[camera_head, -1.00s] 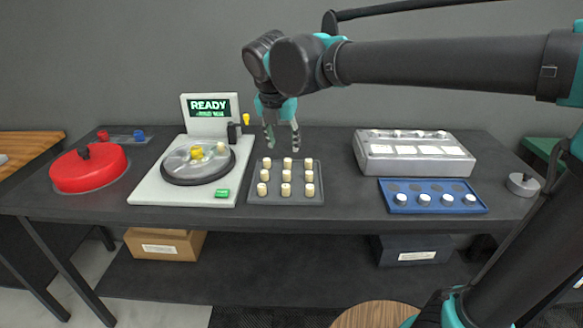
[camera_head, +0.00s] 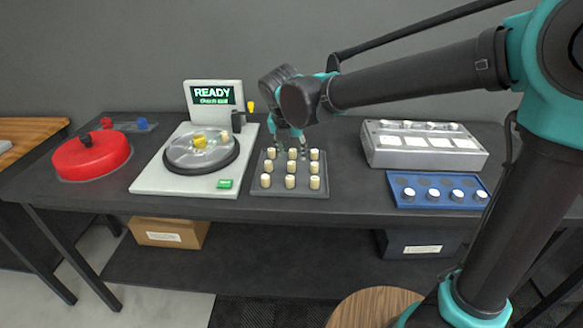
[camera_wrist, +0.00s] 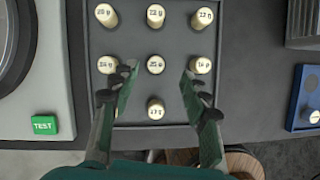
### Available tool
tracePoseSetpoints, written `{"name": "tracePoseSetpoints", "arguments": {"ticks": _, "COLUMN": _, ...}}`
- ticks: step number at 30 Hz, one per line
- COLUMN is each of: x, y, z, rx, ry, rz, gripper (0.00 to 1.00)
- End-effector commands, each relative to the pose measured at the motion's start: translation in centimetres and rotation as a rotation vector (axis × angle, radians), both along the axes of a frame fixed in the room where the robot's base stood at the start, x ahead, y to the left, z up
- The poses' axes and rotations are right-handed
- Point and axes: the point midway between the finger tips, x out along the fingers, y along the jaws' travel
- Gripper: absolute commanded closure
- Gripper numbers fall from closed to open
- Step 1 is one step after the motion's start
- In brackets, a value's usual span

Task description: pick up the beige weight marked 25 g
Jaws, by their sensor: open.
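The beige weight marked 25 g (camera_wrist: 155,64) stands upright in the middle of a dark grey tray (camera_wrist: 140,40). In the head view it is the centre peg (camera_head: 291,167). My gripper (camera_wrist: 157,76) is open and empty. In the wrist view its two fingers lie left and right of the 25 g weight, with gaps on both sides. In the head view my gripper (camera_head: 291,143) hangs over the back of the tray. Fingertip height above the weight is hard to tell.
Similar beige weights surround it, including 24 g (camera_wrist: 107,64), 16 g (camera_wrist: 201,65), 22 g (camera_wrist: 155,15) and 27 g (camera_wrist: 156,109). The READY machine (camera_head: 160,187) stands left. A blue tray (camera_head: 410,203) and a grey box (camera_head: 400,155) stand right, with bare table between.

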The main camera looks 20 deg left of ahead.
Motion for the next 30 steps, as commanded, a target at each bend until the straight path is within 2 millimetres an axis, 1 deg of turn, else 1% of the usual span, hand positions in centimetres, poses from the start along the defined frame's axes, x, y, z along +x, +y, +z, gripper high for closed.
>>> {"name": "tracePoseSetpoints", "arguments": {"ticks": 5, "x": 0.3, "y": 0.2, "z": -1.1, "rx": 0.0, "ry": 0.0, "rz": 0.0, "gripper": 0.54}}
{"name": "tracePoseSetpoints", "arguments": {"ticks": 9, "x": 0.6, "y": 0.6, "z": -3.2, "rx": 0.0, "ry": 0.0, "rz": 0.0, "gripper": 0.54}}
{"name": "tracePoseSetpoints", "arguments": {"ticks": 13, "x": 1.2, "y": 0.6, "z": -4.7, "rx": 0.001, "ry": 0.0, "rz": -0.002, "gripper": 0.54}}
{"name": "tracePoseSetpoints", "arguments": {"ticks": 17, "x": 1.5, "y": 0.6, "z": -5.3, "rx": 0.0, "ry": 0.0, "rz": -0.001, "gripper": 0.54}}
{"name": "tracePoseSetpoints", "arguments": {"ticks": 23, "x": 1.5, "y": 0.6, "z": -5.3, "rx": 0.0, "ry": 0.0, "rz": 0.0, "gripper": 0.54}}
{"name": "tracePoseSetpoints", "arguments": {"ticks": 26, "x": 1.4, "y": 0.6, "z": -5.3, "rx": 0.0, "ry": 0.0, "rz": 0.0, "gripper": 0.65}}
{"name": "tracePoseSetpoints", "arguments": {"ticks": 30, "x": 1.4, "y": 0.6, "z": -5.3, "rx": 0.0, "ry": 0.0, "rz": 0.0, "gripper": 0.82}}
